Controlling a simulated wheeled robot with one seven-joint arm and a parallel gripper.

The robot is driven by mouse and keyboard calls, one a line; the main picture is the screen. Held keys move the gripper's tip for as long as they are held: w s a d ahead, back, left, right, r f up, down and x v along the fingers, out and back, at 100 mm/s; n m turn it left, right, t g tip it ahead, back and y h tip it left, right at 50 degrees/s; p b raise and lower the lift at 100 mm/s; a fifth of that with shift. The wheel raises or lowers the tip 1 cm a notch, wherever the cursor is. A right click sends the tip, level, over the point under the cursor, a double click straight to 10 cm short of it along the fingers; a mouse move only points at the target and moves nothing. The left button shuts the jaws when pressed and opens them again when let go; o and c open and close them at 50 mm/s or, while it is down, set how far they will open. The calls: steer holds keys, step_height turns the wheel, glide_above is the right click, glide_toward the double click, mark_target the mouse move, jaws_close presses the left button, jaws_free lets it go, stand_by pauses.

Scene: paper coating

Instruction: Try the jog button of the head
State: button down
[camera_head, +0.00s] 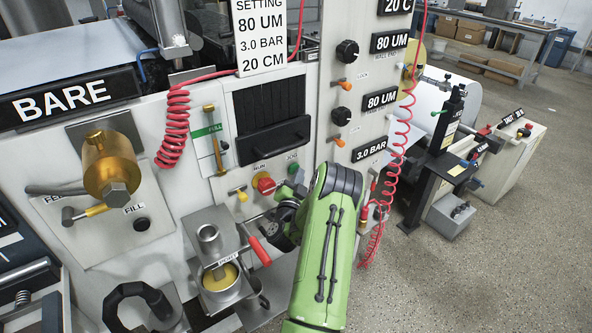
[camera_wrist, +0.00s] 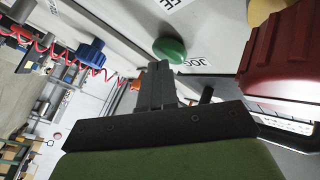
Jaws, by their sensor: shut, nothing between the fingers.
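The jog button is a round green button (camera_wrist: 170,50) beside a JOG label (camera_wrist: 190,62) on the white machine panel. It also shows in the head view (camera_head: 293,168), small and close to my gripper. My gripper (camera_wrist: 157,66) is shut and empty, its fingertips just short of or at the green button in the wrist view. I cannot tell whether they touch it. In the head view my green arm hides most of my gripper. A red knob (camera_head: 265,185) labelled RUN sits left of the button; it looms large at the right of the wrist view (camera_wrist: 278,55).
A red-handled lever (camera_head: 258,250) and a metal cup (camera_head: 222,282) stand below. A coiled red hose (camera_head: 398,145) hangs right of my arm. Open floor (camera_head: 500,240) lies to the right.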

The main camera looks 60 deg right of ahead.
steer(key=shift+w+r, duration=0.35)
steer(key=shift+r, duration=0.1)
stand_by(1.0)
steer(key=shift+s+a+f+b, duration=0.2)
steer(key=shift+s+f+b, duration=0.2)
steer(key=shift+s, duration=0.1)
steer(key=s+b, duration=0.1)
steer(key=s+a+b, duration=0.1)
steer(key=s+b, duration=0.1)
steer(key=s+a+b, duration=0.1)
steer(key=b, duration=0.1)
steer(key=shift+s+a+f, duration=0.1)
steer(key=shift+s, duration=0.3)
stand_by(0.8)
